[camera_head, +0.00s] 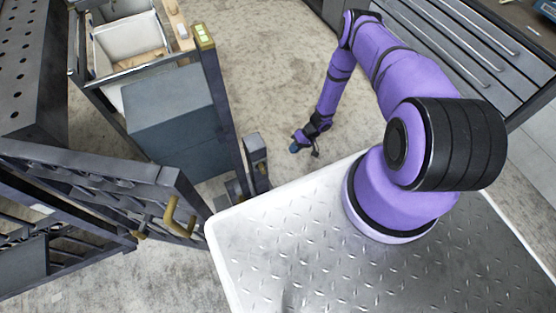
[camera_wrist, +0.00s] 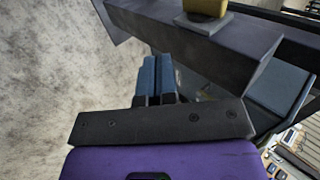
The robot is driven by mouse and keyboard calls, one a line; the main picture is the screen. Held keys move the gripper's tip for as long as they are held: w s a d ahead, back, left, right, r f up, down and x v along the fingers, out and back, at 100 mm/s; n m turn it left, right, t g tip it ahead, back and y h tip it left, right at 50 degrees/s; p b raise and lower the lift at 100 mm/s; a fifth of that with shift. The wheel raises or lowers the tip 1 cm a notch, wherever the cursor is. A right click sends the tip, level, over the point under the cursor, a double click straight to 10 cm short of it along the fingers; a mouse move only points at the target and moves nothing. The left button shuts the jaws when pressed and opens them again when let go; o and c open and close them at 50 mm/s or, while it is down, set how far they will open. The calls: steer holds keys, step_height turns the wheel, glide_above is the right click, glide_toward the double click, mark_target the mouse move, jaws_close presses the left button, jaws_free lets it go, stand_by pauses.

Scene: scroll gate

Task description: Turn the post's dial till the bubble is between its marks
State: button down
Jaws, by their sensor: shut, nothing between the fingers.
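The tall dark post (camera_head: 222,110) stands at the centre left in the head view. On its top is a brass-framed level (camera_head: 204,37) with a pale green vial; the bubble and its marks are too small to read. A shorter dark post (camera_head: 257,162) stands to its right. No dial can be made out for certain. In the wrist view a yellow knob-like part (camera_wrist: 206,8) sits on a plate on a dark beam (camera_wrist: 195,38), cut by the top edge. My gripper (camera_head: 296,148) is right of the short post, apart from it. Its blue fingers (camera_wrist: 157,62) are together and empty.
A barred gate (camera_head: 90,190) with a brass handle (camera_head: 180,216) stands at the left. Behind the tall post are a blue-grey box (camera_head: 175,110) and a white bin (camera_head: 128,38). A drawer cabinet (camera_head: 465,40) is at the upper right. Concrete floor (camera_head: 270,70) is clear between.

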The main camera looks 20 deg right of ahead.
step_height(320, 180, up, 4)
steer(key=a+f, duration=0.1)
glide_toward(262, 169)
step_height(262, 169, down, 7)
steer(key=a, duration=0.2)
steer(key=shift+w+a+y, duration=0.3)
steer(key=shift+w+a, duration=0.05)
steer(key=shift+a, duration=0.05)
steer(key=shift+r, duration=0.15)
